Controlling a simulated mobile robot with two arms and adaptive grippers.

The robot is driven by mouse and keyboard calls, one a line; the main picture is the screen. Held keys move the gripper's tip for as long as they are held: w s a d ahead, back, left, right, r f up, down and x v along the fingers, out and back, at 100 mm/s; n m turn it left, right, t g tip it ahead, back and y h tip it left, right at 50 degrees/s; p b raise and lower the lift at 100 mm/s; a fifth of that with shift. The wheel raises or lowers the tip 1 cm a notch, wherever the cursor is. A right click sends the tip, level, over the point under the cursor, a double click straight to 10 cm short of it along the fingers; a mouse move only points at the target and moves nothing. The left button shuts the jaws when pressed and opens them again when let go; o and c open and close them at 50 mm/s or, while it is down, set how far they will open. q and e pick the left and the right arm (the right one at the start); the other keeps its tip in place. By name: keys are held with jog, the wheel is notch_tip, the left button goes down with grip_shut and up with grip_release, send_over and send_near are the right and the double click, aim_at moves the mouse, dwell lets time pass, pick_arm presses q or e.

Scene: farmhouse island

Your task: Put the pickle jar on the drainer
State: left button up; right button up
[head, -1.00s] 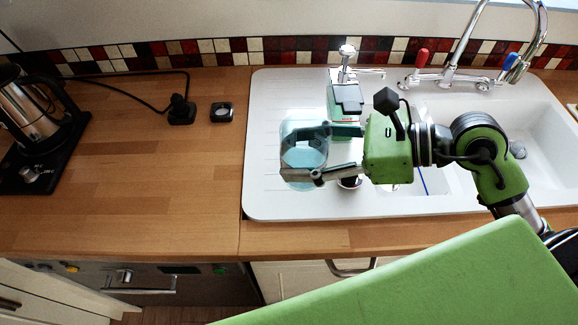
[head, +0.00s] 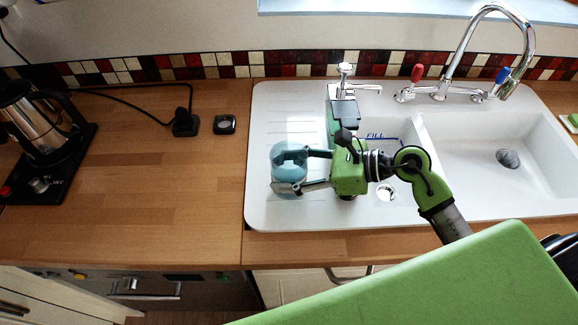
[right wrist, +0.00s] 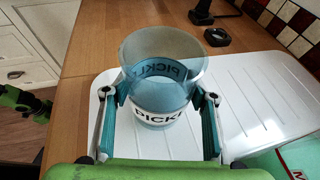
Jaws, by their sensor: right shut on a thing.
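The pickle jar (head: 289,158) is a see-through blue jar with an open top. In the right wrist view its white label (right wrist: 158,115) reads part of "PICKLE". It is upright over the ribbed drainer (head: 262,205), the white left part of the sink unit. I cannot tell whether its base touches the drainer. My right gripper (head: 297,170) is shut on the jar, one finger on each side. A green and dark part of my other arm shows at the left edge of the right wrist view; its jaws cannot be made out.
A green item with a grey top (head: 343,113) stands behind my right gripper. The sink bowl (head: 490,180) and tap (head: 440,85) are to the right. A kettle (head: 38,125), plug (head: 185,124) and small black square (head: 224,124) are on the left. The wooden worktop (head: 160,200) is mostly clear.

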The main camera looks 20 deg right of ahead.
jog(key=o, duration=1.5)
jog(key=shift+f, duration=0.1)
jog(key=shift+r, duration=0.2)
jog(key=b+v, duration=0.3)
jog(key=v, duration=0.7)
jog(key=shift+d+f, duration=0.1)
jog(key=shift+f, duration=0.05)
jog(key=shift+b+v, duration=0.3)
jog(key=shift+v, duration=0.65)
